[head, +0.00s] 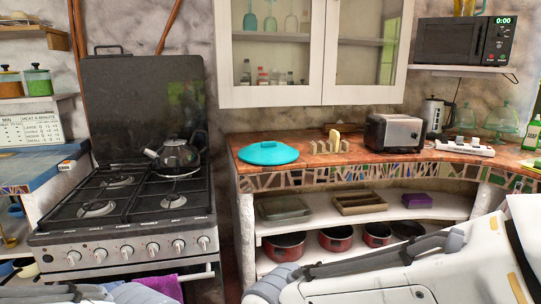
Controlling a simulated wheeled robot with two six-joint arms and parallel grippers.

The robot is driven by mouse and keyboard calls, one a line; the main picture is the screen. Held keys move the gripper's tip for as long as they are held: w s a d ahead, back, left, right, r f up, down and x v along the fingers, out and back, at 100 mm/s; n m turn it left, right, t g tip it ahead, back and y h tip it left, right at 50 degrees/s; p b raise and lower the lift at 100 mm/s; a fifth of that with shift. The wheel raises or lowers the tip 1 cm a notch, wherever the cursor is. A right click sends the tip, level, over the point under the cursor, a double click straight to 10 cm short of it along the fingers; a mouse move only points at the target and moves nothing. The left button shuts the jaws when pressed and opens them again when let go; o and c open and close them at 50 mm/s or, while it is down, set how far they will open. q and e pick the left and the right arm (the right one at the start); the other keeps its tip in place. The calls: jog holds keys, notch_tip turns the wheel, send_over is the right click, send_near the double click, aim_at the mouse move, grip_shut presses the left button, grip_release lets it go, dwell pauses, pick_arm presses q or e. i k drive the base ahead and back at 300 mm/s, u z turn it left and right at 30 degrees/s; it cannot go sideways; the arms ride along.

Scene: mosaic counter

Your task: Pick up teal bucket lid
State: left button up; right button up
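Parts of my arms show along the bottom edge of the head view, well below and apart from the lid. The fingers of my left gripper and my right gripper are out of the picture.
A wooden rack (328,145), a toaster (394,133) and a kettle (434,115) stand right of the lid. A stove (122,200) with a black kettle (176,155) is to the left. Shelves below hold trays and red pots (285,247). Wall cabinets (315,50) hang above.

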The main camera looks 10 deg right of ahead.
aim_at(265, 153)
jog(key=z, duration=0.7)
jog(key=i, duration=0.65)
jog(key=u, duration=0.5)
jog(key=i, duration=1)
jog(key=z, duration=0.5)
